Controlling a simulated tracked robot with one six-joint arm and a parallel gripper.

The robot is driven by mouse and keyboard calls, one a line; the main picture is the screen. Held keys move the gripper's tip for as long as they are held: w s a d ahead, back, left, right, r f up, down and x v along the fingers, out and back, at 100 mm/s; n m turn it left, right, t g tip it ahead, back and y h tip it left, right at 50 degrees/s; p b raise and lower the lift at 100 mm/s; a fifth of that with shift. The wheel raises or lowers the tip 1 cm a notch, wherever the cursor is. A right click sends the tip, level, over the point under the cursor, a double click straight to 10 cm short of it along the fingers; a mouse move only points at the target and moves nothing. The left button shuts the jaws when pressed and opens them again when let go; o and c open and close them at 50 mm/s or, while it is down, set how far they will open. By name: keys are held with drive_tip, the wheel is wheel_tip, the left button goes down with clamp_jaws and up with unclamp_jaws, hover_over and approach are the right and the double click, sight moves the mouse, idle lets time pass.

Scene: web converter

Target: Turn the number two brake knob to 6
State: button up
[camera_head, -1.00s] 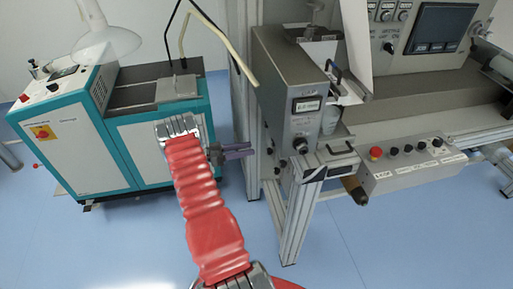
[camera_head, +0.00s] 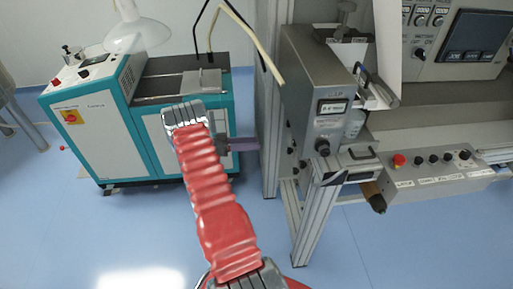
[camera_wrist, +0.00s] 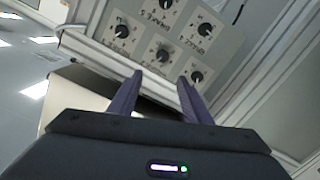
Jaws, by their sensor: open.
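In the wrist view a pale panel carries several dark round knobs with white pointer marks, among them an upper-left knob (camera_wrist: 122,31), a middle knob (camera_wrist: 162,55) and a lower-right knob (camera_wrist: 196,76). In the head view the knob panel (camera_head: 432,40) is at the upper right. My gripper (camera_wrist: 160,82) is open and empty, with its purple fingers below the knobs in the picture. My gripper (camera_head: 244,145) also shows in the head view, left of the grey machine box, partly hidden by my arm.
A grey machine box (camera_head: 318,90) on a metal frame stands between my gripper and the panel. A control box with a red button (camera_head: 398,160) is at the lower right. A teal and white cabinet (camera_head: 95,125) stands at left. Blue floor is open in front.

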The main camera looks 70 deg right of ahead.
drive_tip(key=w+a+r+n+t+y, duration=0.1)
drive_tip(key=w+a+r+n+t, duration=0.45)
drive_tip(key=a+r, duration=0.6)
drive_tip(key=w+a+r+n+t+y, duration=0.2)
drive_tip(key=w+a+r+n+t, duration=0.3)
drive_tip(key=a+r, duration=0.7)
drive_tip(key=s+a+r+n+t+y, duration=0.2)
drive_tip(key=a+n, duration=0.3)
drive_tip(key=a, duration=0.6)
drive_tip(key=s+a+r+n+t+y, duration=0.2)
drive_tip(key=s+a+n+t, duration=0.2)
drive_tip(key=a, duration=0.7)
drive_tip(key=s+a+r+n+t+y, duration=0.1)
drive_tip(key=s+a+r+n+t, duration=0.1)
drive_tip(key=a+n, duration=0.4)
drive_tip(key=a+r+t, duration=0.1)
drive_tip(key=a+t, duration=0.1)
drive_tip(key=a, duration=0.3)
drive_tip(key=shift+s+y, duration=0.4)
drive_tip(key=shift+c, duration=0.5)
